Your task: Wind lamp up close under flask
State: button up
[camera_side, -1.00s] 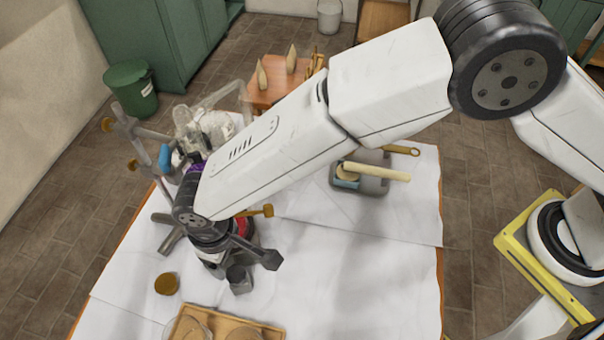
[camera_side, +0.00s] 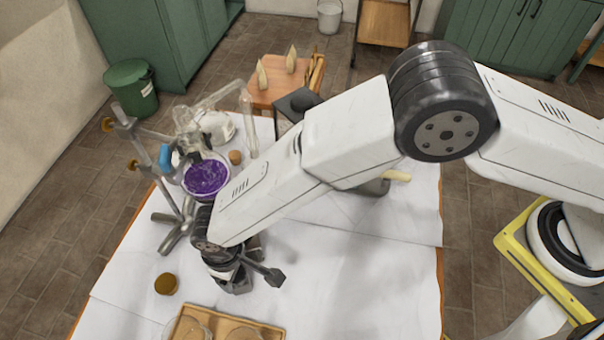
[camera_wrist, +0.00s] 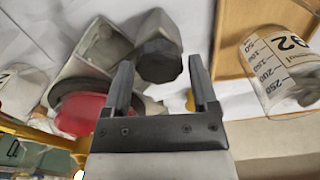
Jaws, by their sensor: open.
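The flask with purple contents (camera_side: 206,178) hangs at a clamp stand (camera_side: 168,178), left of my arm in the side view. My gripper (camera_side: 253,280) is low over the white-covered table, in front of the stand. In the wrist view my gripper (camera_wrist: 158,68) is open, its fingers on either side of a dark faceted knob (camera_wrist: 158,62) with a grey body behind it. I cannot tell whether they touch it. A red round part with a dark rim (camera_wrist: 82,112) lies left of the fingers. I cannot make out the lamp surely; my arm hides the area under the flask.
A wooden tray (camera_side: 270,330) with round dishes is at the front edge. A small brown pot (camera_side: 167,284) stands left of my gripper. A marked beaker (camera_wrist: 282,72) is right in the wrist view. Glass tubing (camera_side: 248,125) runs behind my arm. The table's right front is clear.

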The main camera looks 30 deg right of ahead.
jog(key=c, duration=1)
jog(key=shift+m, duration=0.4)
jog(key=m, duration=1)
jog(key=shift+d, duration=0.15)
jog(key=o, duration=1)
